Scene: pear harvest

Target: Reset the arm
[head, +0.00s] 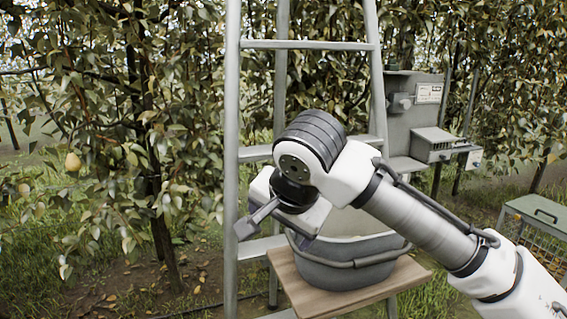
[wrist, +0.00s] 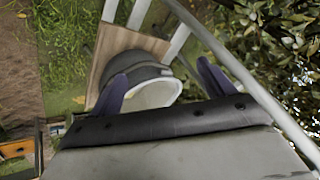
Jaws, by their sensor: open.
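My arm (head: 420,225) reaches in from the lower right in the head view and bends at a white and dark wrist joint in front of the ladder. My gripper (wrist: 162,84) is open, with its two dark fingers wide apart in the wrist view and nothing held. In the head view one grey finger shows at the left of the wrist, and the rest of the gripper is partly hidden by it. The gripper is above and left of a grey bucket (head: 345,272), which also shows beyond the fingers in the wrist view (wrist: 148,72).
The bucket stands on a wooden board (head: 305,298) at a metal ladder (head: 232,120). A yellow pear (head: 72,162) hangs among the leaves at left. A grey box on a post (head: 415,110) stands behind, and a green-topped crate (head: 535,212) is at right.

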